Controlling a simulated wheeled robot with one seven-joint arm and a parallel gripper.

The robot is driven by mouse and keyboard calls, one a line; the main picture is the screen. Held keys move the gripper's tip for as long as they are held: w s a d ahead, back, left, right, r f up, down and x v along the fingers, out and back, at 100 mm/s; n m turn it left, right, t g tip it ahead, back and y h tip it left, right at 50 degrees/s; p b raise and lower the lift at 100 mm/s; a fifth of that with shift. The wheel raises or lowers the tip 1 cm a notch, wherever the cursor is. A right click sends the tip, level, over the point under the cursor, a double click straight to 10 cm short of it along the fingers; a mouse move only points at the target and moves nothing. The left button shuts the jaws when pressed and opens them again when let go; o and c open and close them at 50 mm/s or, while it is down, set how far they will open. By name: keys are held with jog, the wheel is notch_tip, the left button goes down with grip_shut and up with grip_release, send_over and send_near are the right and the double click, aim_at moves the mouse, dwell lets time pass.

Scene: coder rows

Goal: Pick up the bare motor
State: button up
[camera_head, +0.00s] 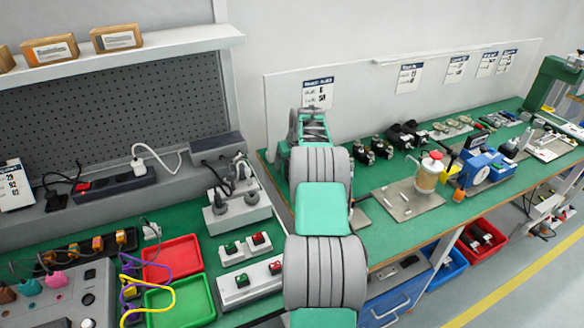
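My arm reaches forward over the near left end of the green right-hand bench, and its links hide the bench behind them. The end of my arm with my gripper (312,124) is small and partly hidden, and I cannot make out its fingers. Several dark, motor-like parts stand in a row on the bench to the right of it, among them a black part (381,148) and a larger one (403,137). They stand apart from my arm. I cannot tell for sure which of these is the bare motor.
A steel plate (407,204) with a red-capped jar (429,173) and a blue machine (481,165) stand farther right. Gold round parts (441,131) lie behind. Red tray (172,257), green tray (180,303) and switch boxes (249,284) fill the left bench. A white panel backs the right bench.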

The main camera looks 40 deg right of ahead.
jog(key=c, duration=1.5)
jog(key=shift+r, duration=0.2)
jog(key=shift+c, duration=0.3)
jog(key=shift+r, duration=0.1)
